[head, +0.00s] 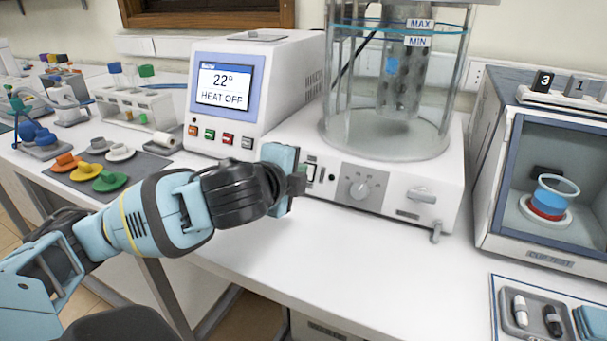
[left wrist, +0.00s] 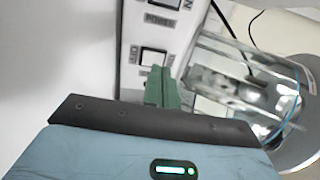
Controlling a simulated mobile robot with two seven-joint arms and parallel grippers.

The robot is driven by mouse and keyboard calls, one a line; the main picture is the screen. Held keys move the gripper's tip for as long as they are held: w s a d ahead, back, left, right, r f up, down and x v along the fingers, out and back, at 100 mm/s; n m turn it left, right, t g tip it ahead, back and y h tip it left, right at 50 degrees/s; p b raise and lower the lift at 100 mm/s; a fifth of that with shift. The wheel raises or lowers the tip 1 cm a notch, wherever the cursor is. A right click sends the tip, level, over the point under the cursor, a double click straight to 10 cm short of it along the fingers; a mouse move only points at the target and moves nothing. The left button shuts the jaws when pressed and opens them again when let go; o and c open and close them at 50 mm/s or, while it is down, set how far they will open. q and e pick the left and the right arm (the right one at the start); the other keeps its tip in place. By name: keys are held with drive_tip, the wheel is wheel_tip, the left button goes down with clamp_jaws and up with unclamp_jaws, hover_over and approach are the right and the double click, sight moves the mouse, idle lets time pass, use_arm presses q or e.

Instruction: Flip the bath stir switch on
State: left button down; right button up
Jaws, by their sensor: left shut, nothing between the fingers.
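The glass bath (head: 390,125) stands on a white base unit (head: 418,178). A small switch (head: 311,172) shows on the unit's front, left of the round knob (head: 360,188). My left gripper (head: 299,181) is in front of the panel's left end, shut and empty, close to that switch. In the left wrist view, the shut green fingertips (left wrist: 163,86) lie over the lower edge of a white rocker switch (left wrist: 153,58). Another switch (left wrist: 161,3) sits by the POWER label. I cannot tell whether the fingers touch the rocker, or its setting. My right gripper is not in view.
The heater box (head: 245,95) with a screen reading 22° and HEAT OFF stands left of the bath.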

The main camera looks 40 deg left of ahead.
use_arm(q)
drive_tip(key=shift+x, duration=1.1)
